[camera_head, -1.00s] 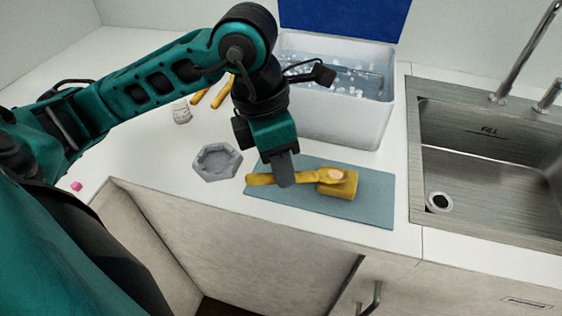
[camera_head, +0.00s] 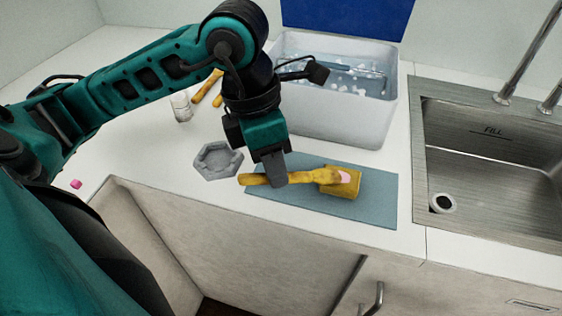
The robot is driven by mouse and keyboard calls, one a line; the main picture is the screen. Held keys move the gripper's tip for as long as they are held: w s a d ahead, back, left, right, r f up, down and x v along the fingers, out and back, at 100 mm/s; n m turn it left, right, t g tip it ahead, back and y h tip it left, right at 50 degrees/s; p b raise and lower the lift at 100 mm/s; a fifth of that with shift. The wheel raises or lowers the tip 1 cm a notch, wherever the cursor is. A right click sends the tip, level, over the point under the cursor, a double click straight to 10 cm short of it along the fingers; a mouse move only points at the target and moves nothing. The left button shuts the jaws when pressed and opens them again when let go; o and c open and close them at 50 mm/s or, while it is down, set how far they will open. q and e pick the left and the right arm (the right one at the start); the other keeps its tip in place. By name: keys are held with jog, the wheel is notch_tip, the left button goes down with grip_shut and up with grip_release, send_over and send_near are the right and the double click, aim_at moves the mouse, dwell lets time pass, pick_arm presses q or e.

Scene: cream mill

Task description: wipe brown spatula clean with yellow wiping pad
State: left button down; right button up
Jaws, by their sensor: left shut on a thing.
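My left gripper (camera_head: 277,183) is shut on the handle of the yellow-brown spatula (camera_head: 313,175), low over the blue-grey mat. The handle end points left, past the mat's edge, and the spatula's head points right. The yellow wiping pad (camera_head: 349,188) is a block on the right half of the mat. The spatula's head lies over or against the pad's top left; I cannot tell how firmly they touch. A small pale pink patch (camera_head: 344,176) shows at the head's end, on the head or on the pad; I cannot tell which. My right gripper is not in view.
The blue-grey mat (camera_head: 375,212) lies near the counter's front edge. A grey hexagonal dish (camera_head: 218,174) stands left of it. Behind is a white tub of water (camera_head: 340,125); at right is a steel sink (camera_head: 490,175). A small jar (camera_head: 181,106) and yellow-brown utensils (camera_head: 203,92) lie behind my arm.

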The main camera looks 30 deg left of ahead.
pick_arm(q)
jog(key=shift+s+a, duration=0.1)
jog(key=shift+w+d, duration=0.55)
jog(key=shift+w, duration=0.05)
jog(key=shift+s+a+b, duration=0.45)
jog(key=shift+s+a, duration=0.1)
jog(key=shift+s, duration=0.05)
jog(key=shift+w+d, duration=0.1)
jog(key=shift+w+d, duration=0.45)
jog(key=shift+w, duration=0.05)
jog(key=shift+s+a+f+b, duration=0.1)
jog(key=shift+s+a+b, duration=0.3)
jog(key=shift+s+a, duration=0.2)
